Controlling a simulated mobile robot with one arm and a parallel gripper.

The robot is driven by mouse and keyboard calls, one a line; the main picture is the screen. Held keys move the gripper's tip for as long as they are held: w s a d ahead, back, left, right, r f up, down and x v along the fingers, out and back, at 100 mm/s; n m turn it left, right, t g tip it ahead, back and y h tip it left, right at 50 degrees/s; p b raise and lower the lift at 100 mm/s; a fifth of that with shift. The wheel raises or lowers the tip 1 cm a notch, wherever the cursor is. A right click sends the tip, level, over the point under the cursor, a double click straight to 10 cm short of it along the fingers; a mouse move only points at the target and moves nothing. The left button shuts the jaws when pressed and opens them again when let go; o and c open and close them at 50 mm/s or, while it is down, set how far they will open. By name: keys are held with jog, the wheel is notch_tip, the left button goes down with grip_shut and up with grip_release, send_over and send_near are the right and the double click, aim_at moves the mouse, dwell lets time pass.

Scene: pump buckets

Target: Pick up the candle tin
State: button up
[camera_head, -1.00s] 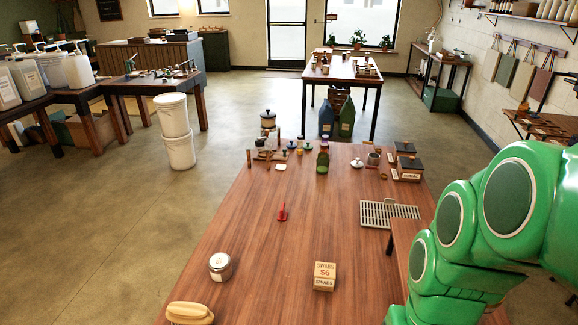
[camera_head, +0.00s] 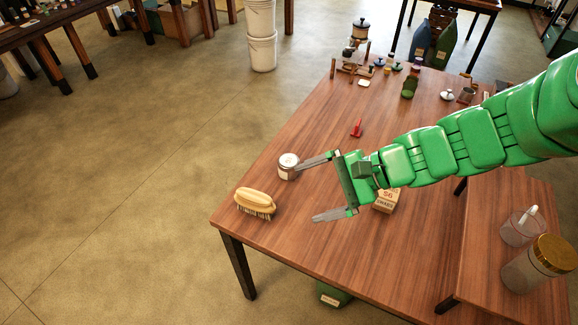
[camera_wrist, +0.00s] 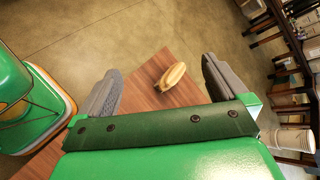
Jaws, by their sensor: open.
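The candle tin (camera_head: 288,166) is a small round tin with a pale label, upright near the left edge of the wooden table (camera_head: 300,215). My gripper (camera_head: 306,192) is open and empty over the table, fingers pointing left. Its upper finger's tip reaches close beside the tin in the head view; I cannot tell whether they touch. The tin is not between the fingers in that view. In the wrist view my open gripper (camera_wrist: 162,65) shows a wooden brush between and beyond its fingers; the tin cannot be seen there.
The wooden brush (camera_head: 256,202) lies near the tin at the table corner. A swabs box (camera_head: 386,200) stands behind my gripper. A red item (camera_head: 357,128) lies farther back. A gold-lidded jar (camera_head: 541,265) stands at right. Several small items crowd the far end.

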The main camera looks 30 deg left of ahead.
jog(key=w+a+f+m+t+y, duration=0.1)
jog(key=w+a+f+m+y, duration=0.25)
jog(key=w+a, duration=0.35)
jog(key=m+t, duration=0.5)
jog(key=m, duration=0.4)
send_near(288, 168)
jog(key=s+a+r, duration=0.2)
jog(key=a+r, duration=0.2)
jog(key=w+f+m, duration=0.1)
jog(key=f, duration=0.2)
jog(key=w+f+m+t, duration=0.1)
jog(key=f, duration=0.1)
jog(key=w+f+m+t+h, duration=0.1)
jog(key=f+m, duration=0.1)
jog(key=f, duration=0.1)
jog(key=shift+w+d+f, duration=0.1)
jog(key=shift+w+f, duration=0.2)
jog(key=shift+f, duration=0.05)
jog(key=shift+w+r+x, duration=0.15)
jog(key=shift+x, duration=1.8)
jog(key=shift+w+r+x, duration=0.1)
jog(key=shift+r+x, duration=0.05)
jog(key=shift+x, duration=1.75)
jog(key=c, duration=1.1)
